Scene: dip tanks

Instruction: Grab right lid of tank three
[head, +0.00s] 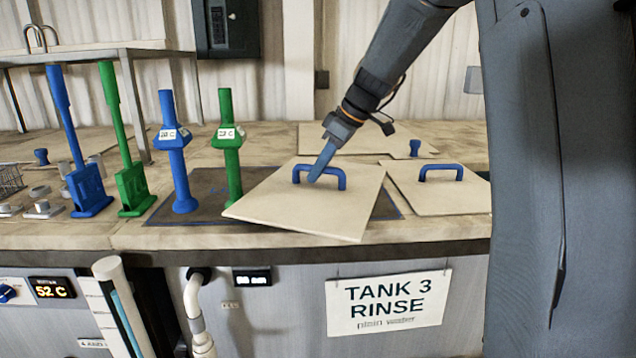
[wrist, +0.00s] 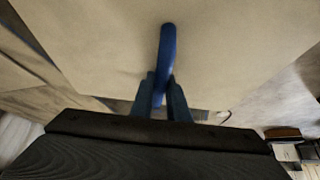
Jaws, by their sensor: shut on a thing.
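A square cream lid (head: 290,212) with a blue loop handle (head: 340,172) is at the centre of the head view, behind the TANK 3 RINSE sign (head: 395,300). It sits askew, its front edge slanting down to the right. I cannot tell whether it rests on the counter or hangs just above it. My gripper (head: 318,172) is shut on this handle near its middle. The wrist view shows the fingers (wrist: 160,98) around the blue handle (wrist: 167,45). A second cream lid (head: 450,200) with a blue handle (head: 441,168) lies flat to the right, apart from my gripper.
A dark blue-edged panel (head: 212,212) shows left of and partly under the gripped lid. Blue (head: 180,165) and green (head: 231,155) upright tools stand on it. More blue (head: 86,180) and green (head: 130,180) tools stand farther left. Another flat lid (head: 340,142) lies behind.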

